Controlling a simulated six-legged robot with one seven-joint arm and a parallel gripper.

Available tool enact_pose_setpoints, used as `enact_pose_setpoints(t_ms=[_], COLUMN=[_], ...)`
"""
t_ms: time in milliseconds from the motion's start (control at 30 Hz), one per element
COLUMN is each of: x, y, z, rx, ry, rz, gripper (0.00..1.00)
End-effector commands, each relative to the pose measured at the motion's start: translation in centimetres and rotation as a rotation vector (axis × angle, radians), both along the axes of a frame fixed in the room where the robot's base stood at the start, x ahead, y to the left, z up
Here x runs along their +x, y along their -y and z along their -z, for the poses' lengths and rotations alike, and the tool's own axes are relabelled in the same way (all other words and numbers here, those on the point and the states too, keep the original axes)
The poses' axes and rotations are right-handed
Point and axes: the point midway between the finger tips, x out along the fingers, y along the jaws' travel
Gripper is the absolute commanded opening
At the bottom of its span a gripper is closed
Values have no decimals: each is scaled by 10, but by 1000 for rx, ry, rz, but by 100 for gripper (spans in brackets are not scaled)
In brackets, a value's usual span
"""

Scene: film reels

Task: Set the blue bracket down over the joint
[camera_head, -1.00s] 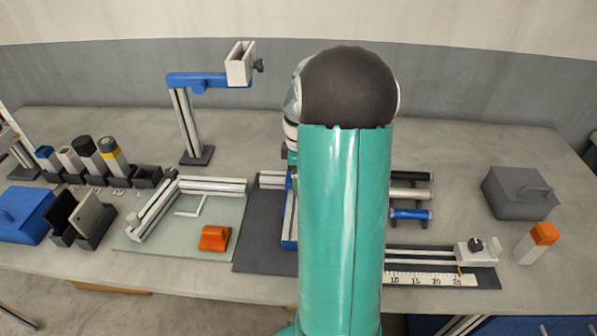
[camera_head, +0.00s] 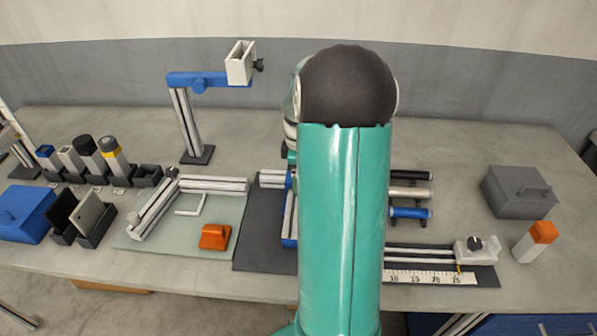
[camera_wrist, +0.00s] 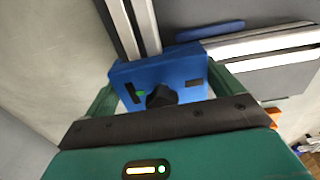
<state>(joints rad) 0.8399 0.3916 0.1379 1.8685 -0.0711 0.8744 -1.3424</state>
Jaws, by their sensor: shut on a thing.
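The blue bracket (camera_wrist: 145,72), a flat plate with a black knob and dark slots, is between the two green fingers of my gripper (camera_wrist: 163,86) in the wrist view. My gripper is shut on it. One silver rail (camera_wrist: 141,25) runs up from behind the bracket, and another rail (camera_wrist: 262,42) runs off to the right. The bracket covers the place where they converge, so the joint is hidden. I cannot tell whether the bracket touches the rails. In the head view my arm hides the gripper; a rail end (camera_head: 272,179) shows left of it.
A dark mat (camera_head: 262,225) lies under the rails. A green mat (camera_head: 190,240) with a rail frame and an orange block (camera_head: 214,236) is to its left. A blue-armed stand (camera_head: 187,125) rises behind. A grey box (camera_head: 520,195) and scale (camera_head: 430,277) are at right.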

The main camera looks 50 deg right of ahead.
Motion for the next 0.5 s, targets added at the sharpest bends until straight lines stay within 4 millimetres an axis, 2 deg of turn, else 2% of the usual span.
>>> enact_pose_setpoints(t_ms=[33,200,233,267,500], x=[-4,-4,-4,-4,-4], y=[-2,-2,-2,-2,-2], z=[16,16,16,16,14], rx=[10,10,10,10,10], ry=[-11,-11,-11,-11,-11], rz=[1,1,1,1,2], gripper=[61,61,98,100,100])
